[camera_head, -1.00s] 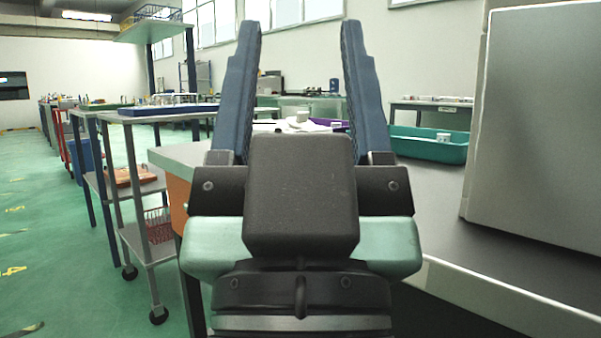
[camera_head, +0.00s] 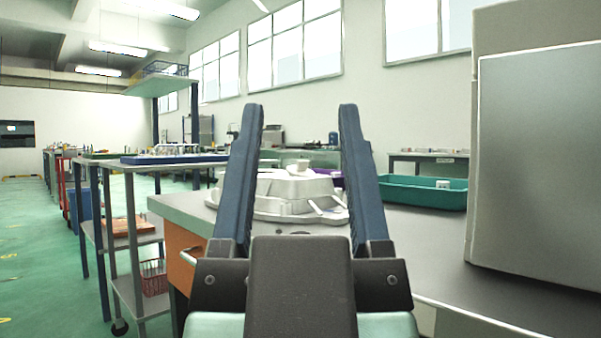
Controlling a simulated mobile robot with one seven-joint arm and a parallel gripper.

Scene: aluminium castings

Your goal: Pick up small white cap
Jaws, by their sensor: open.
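My gripper (camera_head: 300,110) is open and empty, its two blue fingers pointing up and away in the head view. A small white cap-like piece (camera_head: 303,164) shows between the fingers, on top of a large pale casting (camera_head: 285,192) on the workbench. A second small white piece (camera_head: 443,184) sits in the green tray (camera_head: 408,194) to the right of the fingers. I cannot tell for sure which of the two is the cap. The gripper appears nearer to me than both and touches neither. The left finger hides part of the casting.
A large grey metal box (camera_head: 535,160) stands on the bench at the right. A purple item (camera_head: 338,180) lies partly hidden behind the casting. A shelved cart (camera_head: 135,190) with a blue tray (camera_head: 175,158) stands at the left. Dark bench top (camera_head: 425,240) is clear before the green tray.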

